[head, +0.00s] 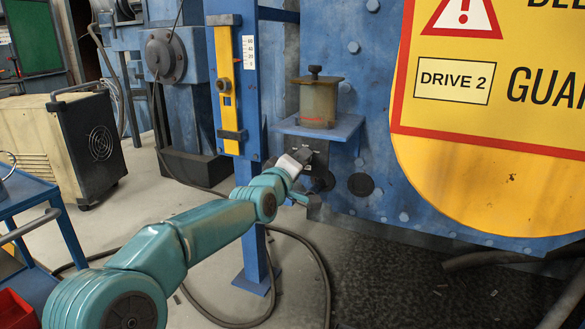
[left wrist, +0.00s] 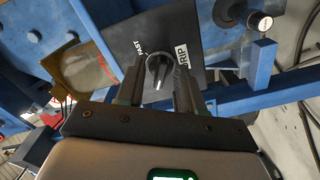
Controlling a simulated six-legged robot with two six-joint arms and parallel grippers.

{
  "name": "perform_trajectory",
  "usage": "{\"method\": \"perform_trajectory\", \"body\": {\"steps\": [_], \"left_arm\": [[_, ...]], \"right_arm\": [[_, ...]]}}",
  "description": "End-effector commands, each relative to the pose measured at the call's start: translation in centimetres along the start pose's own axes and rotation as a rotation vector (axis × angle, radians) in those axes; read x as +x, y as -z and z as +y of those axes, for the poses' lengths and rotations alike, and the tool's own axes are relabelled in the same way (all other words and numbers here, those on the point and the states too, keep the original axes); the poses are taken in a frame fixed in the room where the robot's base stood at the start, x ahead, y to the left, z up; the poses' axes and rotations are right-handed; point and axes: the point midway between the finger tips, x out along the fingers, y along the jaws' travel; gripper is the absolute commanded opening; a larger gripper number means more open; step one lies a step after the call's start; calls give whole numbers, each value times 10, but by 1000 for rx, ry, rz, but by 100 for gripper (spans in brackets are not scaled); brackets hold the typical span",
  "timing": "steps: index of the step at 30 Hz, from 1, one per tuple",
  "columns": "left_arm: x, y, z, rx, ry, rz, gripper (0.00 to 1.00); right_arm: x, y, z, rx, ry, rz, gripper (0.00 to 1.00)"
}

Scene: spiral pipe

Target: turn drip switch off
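The drip switch is a round black knob with a white line (left wrist: 158,72) on a dark panel (left wrist: 208,32) in the left wrist view. The panel carries the words FAST and DRIP. The white line runs roughly up and down in that picture. My left gripper (left wrist: 158,84) has one finger on each side of the knob, open around it; I cannot tell whether the fingers touch it. In the head view my left gripper (head: 303,158) is at the dark box under the blue shelf (head: 340,127), and the knob is hidden. My right gripper is not in view.
An amber oil cup (head: 318,100) stands on the shelf, just above my gripper. A blue post with a yellow gauge (head: 226,85) stands to the left. A large yellow guard (head: 480,190) fills the right. Hoses (head: 325,270) lie on the floor.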

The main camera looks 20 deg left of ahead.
Motion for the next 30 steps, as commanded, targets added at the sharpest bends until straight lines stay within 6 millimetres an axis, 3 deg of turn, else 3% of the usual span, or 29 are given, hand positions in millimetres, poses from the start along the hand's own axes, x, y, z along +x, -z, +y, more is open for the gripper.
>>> {"method": "perform_trajectory", "body": {"steps": [5,21,30], "left_arm": [[-20,1,0,0,0,0,37],[-142,1,1,0,-2,3,37],[-162,0,1,0,-2,2,37]], "right_arm": [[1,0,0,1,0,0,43],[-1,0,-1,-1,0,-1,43],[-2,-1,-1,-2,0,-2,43]]}}
